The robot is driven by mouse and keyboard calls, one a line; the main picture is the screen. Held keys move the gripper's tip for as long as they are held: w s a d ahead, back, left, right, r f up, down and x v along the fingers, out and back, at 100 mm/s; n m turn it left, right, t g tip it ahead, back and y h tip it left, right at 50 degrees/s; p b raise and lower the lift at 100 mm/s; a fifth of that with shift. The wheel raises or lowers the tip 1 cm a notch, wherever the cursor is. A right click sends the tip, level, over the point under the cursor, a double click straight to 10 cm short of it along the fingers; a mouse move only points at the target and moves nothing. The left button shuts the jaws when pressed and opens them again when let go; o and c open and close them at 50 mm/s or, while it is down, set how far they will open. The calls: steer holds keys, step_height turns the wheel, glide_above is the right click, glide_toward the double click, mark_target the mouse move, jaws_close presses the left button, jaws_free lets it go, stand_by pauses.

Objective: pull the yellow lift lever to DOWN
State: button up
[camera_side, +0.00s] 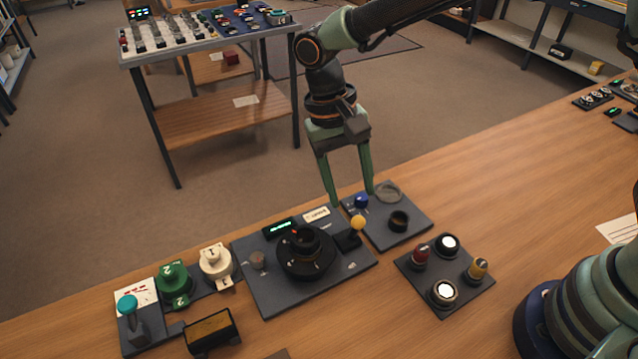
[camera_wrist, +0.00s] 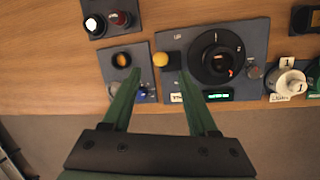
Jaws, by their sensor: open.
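The yellow lift lever (camera_side: 357,223) has a round yellow knob on a dark block at the right edge of the central dark panel (camera_side: 282,291). In the wrist view the yellow knob (camera_wrist: 160,60) shows beyond and between the two fingers. My gripper (camera_side: 351,200) is open, with its green fingers pointing down above the far side of the lever. Nothing is between the fingers. In the wrist view my gripper (camera_wrist: 164,84) has its fingers spread on either side of the lever's column. Any DOWN marking is too small to read.
The central panel carries a black dial (camera_side: 305,252) and a green display (camera_side: 279,228). A right panel holds a blue knob (camera_side: 361,201) and a dark ring (camera_side: 398,221), close to my fingers. A button panel (camera_side: 463,292) stands nearer.

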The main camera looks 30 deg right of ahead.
steer(key=d+v, duration=0.1)
steer(key=v, duration=0.5)
steer(key=shift+a+r, duration=0.3)
steer(key=shift+a, duration=0.2)
steer(key=shift+w, duration=0.1)
steer(key=m+t+y, duration=0.2)
steer(key=m+t, duration=0.1)
steer(key=m, duration=1)
glide_toward(359, 218)
step_height(359, 218, down, 9)
steer(key=shift+w+a+f, duration=0.1)
steer(key=shift+w, duration=0.05)
jaws_close()
stand_by(0.8)
